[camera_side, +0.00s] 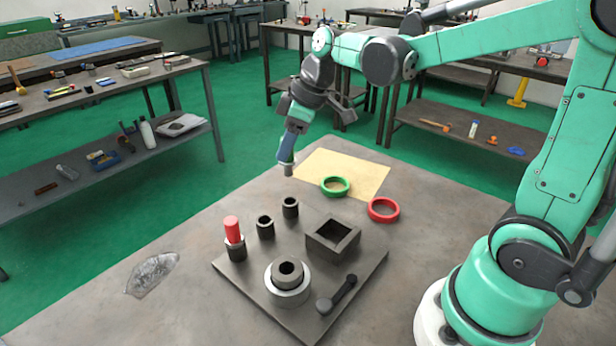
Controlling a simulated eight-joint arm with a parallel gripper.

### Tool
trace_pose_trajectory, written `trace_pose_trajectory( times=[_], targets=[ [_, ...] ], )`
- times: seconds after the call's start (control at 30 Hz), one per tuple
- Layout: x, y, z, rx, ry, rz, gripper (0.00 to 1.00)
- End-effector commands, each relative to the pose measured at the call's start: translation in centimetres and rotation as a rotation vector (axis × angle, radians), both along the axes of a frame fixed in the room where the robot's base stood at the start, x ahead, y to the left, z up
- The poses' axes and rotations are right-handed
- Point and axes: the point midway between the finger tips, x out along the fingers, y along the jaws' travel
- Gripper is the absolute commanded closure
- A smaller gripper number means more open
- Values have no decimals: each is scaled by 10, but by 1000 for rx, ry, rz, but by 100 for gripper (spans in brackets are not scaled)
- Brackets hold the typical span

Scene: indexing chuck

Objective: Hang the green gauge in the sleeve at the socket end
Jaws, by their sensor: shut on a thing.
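My gripper (287,153) is shut, pointing down, above the table behind the row of sleeves. It holds a gauge whose grey lower end (288,169) shows below the fingers; its green part is hard to make out between them. Three dark sleeves stand in a row on the base plate (350,287): a near one (237,253), a middle one (265,231) and a far one (290,210). A red gauge (232,228) stands upright in the near sleeve. The middle and far sleeves look empty. The held gauge is above and apart from the far sleeve.
A square open box (333,240), a round chuck (288,284) and a dark lever (337,294) are on the plate. A green ring (335,186) lies on a yellow mat (362,173), with a red ring (383,210) beside it. The left side of the table is mostly clear.

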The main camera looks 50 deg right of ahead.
Motion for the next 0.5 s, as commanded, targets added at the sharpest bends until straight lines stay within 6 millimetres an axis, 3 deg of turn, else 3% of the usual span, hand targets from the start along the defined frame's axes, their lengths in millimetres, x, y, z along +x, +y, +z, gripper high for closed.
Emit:
trace_pose_trajectory(
  times=[0.5],
  targets=[
    [1, -1, -8, 0, -1, -2, 100]
  ],
)
